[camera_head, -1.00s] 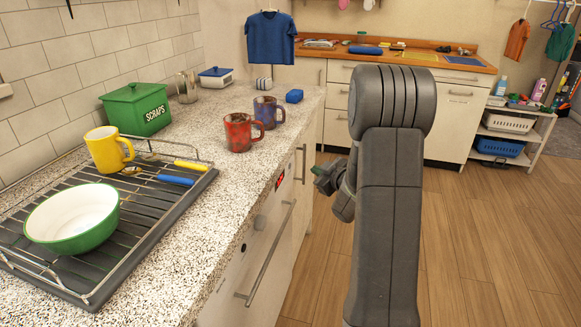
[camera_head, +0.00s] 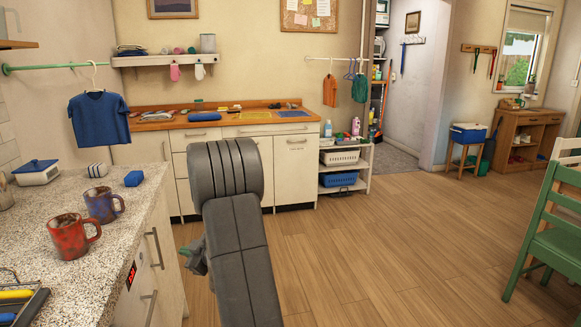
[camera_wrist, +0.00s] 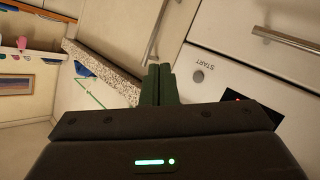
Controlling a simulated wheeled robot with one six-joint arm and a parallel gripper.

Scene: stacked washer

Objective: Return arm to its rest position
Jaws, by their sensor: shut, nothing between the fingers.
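My gripper shows in the wrist view (camera_wrist: 160,84), with its two dark green fingers pressed together and nothing between them. In the head view only a small part of it (camera_head: 192,256) shows at the left of my arm, beside the counter front; the rest is hidden behind my arm. My arm is folded, with its elbow raised in front of the white cabinets. In the wrist view, a white appliance panel with a START button (camera_wrist: 197,76) and a dark display lies close to the right of the fingers.
The speckled counter (camera_head: 135,200) at left holds a red mug (camera_head: 70,237) and a purple mug (camera_head: 100,205). Bar handles (camera_head: 155,247) stick out from its front. A green chair (camera_head: 556,235) stands at right. Wooden floor between is clear.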

